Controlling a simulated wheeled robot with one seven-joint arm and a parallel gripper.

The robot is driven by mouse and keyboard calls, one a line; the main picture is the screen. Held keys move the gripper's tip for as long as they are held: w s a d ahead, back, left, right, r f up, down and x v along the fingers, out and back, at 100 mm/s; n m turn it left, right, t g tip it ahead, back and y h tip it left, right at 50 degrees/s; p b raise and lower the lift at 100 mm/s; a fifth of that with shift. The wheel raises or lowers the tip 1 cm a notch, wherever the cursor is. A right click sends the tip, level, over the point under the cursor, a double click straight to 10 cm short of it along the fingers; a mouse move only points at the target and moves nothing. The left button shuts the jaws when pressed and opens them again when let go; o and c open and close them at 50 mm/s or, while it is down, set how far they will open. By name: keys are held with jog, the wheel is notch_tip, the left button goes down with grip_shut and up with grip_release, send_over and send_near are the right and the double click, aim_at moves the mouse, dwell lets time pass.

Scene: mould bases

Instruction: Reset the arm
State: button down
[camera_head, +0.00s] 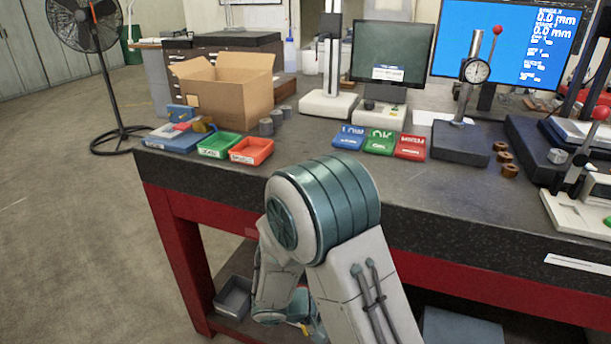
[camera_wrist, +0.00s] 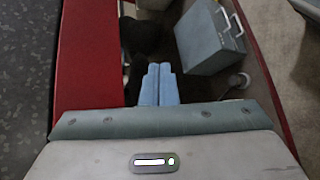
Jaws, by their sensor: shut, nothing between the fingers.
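My arm is folded in front of the bench (camera_head: 420,200) in the head view, with its elbow standing a little above the front edge. The forearm hangs down beside the red frame. My gripper shows in the wrist view (camera_wrist: 159,72), where its two light-blue fingers lie together with nothing between them. It points down past the red bench frame (camera_wrist: 88,55), toward the space under the bench top. In the head view the fingers are not clearly seen behind my arm.
A grey metal box (camera_wrist: 208,40) with a handle stands close right of the fingers in the wrist view. A grey bin (camera_head: 233,297) sits low under the bench. Small trays, a cardboard box (camera_head: 225,95) and gauges stand on top.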

jog(key=s+d+r+m+y+p, duration=0.1)
jog(key=s+r+m+y+p, duration=0.1)
jog(key=r, duration=0.7)
jog(key=s+d+r+m+y+p, duration=0.1)
jog(key=s+r+y+p, duration=0.4)
jog(key=r, duration=0.5)
jog(key=s+d+r+m+y+p, duration=0.1)
jog(key=s+r+m+y+p, duration=0.3)
jog(key=r, duration=0.6)
jog(key=shift+d+r+t+y+p, duration=0.2)
jog(key=shift+t+y+p, duration=0.2)
jog(key=shift+y+p, duration=0.75)
